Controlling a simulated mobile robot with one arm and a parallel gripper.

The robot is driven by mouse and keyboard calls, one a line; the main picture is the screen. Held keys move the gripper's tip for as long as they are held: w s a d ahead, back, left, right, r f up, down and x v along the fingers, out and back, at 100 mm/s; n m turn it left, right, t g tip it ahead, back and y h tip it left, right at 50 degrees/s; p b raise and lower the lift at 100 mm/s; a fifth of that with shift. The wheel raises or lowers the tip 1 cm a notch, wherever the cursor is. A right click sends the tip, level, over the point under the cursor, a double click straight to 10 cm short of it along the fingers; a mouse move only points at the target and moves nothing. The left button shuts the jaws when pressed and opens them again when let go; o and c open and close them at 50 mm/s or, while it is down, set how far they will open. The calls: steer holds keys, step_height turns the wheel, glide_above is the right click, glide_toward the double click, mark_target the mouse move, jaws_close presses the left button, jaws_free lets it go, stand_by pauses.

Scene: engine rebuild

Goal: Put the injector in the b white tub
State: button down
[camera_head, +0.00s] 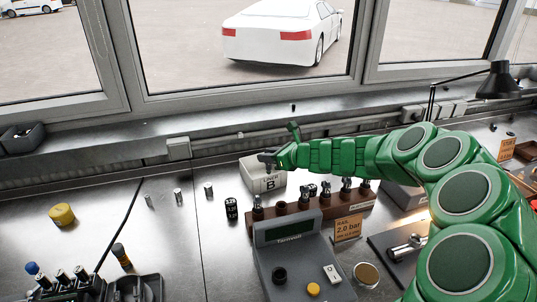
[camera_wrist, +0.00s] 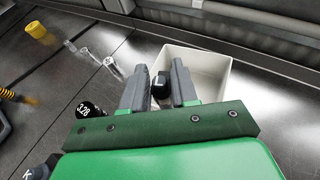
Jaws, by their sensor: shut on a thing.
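The white tub marked B (camera_head: 268,182) stands at the back of the bench under the window sill. My gripper (camera_head: 266,157) is above its rim. In the wrist view my gripper (camera_wrist: 160,70) is shut on a dark piece, which I take to be the injector (camera_wrist: 161,86); only its black end shows between the fingers. The tub's open white inside (camera_wrist: 207,62) lies beneath and beyond the fingers. The injector's lower part is hidden, and I cannot tell how far it reaches into the tub.
A black cylinder (camera_head: 231,208) and small metal cylinders (camera_head: 208,189) stand to the left. A yellow cap (camera_head: 62,214) lies farther left, with bare bench around it.

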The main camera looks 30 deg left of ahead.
steer(key=shift+f, duration=0.1)
steer(key=c, duration=0.9)
jaws_free()
steer(key=shift+o, duration=0.2)
steer(key=shift+d+r, duration=0.1)
steer(key=shift+r, duration=0.65)
steer(key=v, duration=1.1)
steer(key=shift+d, duration=0.4)
steer(key=shift+s+r, duration=0.1)
steer(key=shift+r, duration=0.1)
